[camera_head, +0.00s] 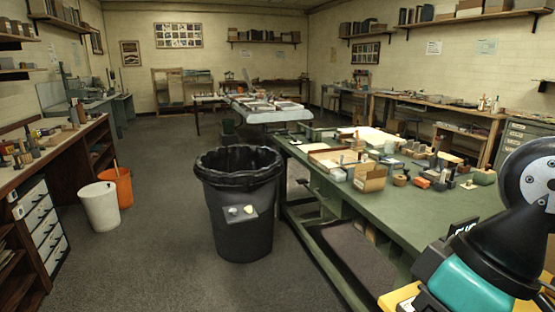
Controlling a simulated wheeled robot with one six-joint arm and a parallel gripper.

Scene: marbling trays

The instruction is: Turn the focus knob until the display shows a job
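I cannot make out a focus knob or a lit display anywhere in the head view. A small dark block with pale marks (463,226) stands on the right edge of the green workbench (455,205), partly behind my arm; I cannot tell what it is. A small grey plate with two pale round bits (240,213) shows against the front of the black bin; I cannot tell what it is either. Part of my arm, black with teal and a grey disc, fills the lower right corner. My gripper is not in view.
The black lined bin (238,236) stands on the open floor left of the green workbench. Boxes and small blocks crowd the bench top. A white bucket (100,208) and an orange bucket (124,188) stand by the left counter (60,152). The grey floor between is clear.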

